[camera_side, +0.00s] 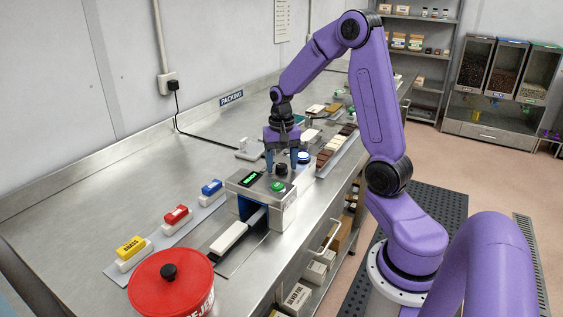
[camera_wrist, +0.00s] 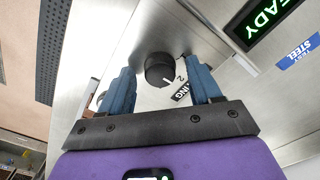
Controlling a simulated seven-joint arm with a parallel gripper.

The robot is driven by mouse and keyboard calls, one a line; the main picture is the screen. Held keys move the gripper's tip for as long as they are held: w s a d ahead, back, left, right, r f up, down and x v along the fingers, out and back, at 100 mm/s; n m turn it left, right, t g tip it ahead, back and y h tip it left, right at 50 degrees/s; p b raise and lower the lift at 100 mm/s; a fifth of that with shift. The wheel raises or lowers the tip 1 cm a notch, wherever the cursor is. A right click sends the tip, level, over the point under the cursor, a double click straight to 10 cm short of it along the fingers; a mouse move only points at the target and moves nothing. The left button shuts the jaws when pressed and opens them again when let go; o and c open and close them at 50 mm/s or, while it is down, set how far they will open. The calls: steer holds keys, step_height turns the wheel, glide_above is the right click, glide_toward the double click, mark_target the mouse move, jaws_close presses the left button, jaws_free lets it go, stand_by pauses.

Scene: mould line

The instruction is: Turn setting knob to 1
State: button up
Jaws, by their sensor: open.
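The black setting knob (camera_wrist: 160,68) sits on the metal top of the machine in the wrist view. Its white pointer line is toward a printed 2; no 1 can be read. The knob also shows in the side view (camera_side: 281,170) on the machine (camera_side: 246,186), under my gripper. My gripper (camera_wrist: 163,82) is open, its two blue fingers on either side of the knob with gaps between. In the side view my gripper (camera_side: 281,165) points down over the machine. Part of the dial label is hidden by a finger.
A lit green display (camera_side: 250,180) and a green button (camera_side: 278,186) are on the machine's top. A white bar (camera_side: 229,237) lies at its front opening. A red lidded tub (camera_side: 172,285) stands in the foreground. Yellow, red and blue labelled blocks stand at left.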

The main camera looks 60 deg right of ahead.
steer(key=shift+c, duration=0.3)
steer(key=c, duration=1)
steer(key=shift+n, duration=0.4)
steer(key=n, duration=0.5)
steer(key=shift+n, duration=0.3)
steer(key=n, duration=0.5)
steer(key=shift+r, duration=0.1)
steer(key=shift+n, duration=0.4)
steer(key=o, duration=1.1)
steer(key=shift+c, duration=0.2)
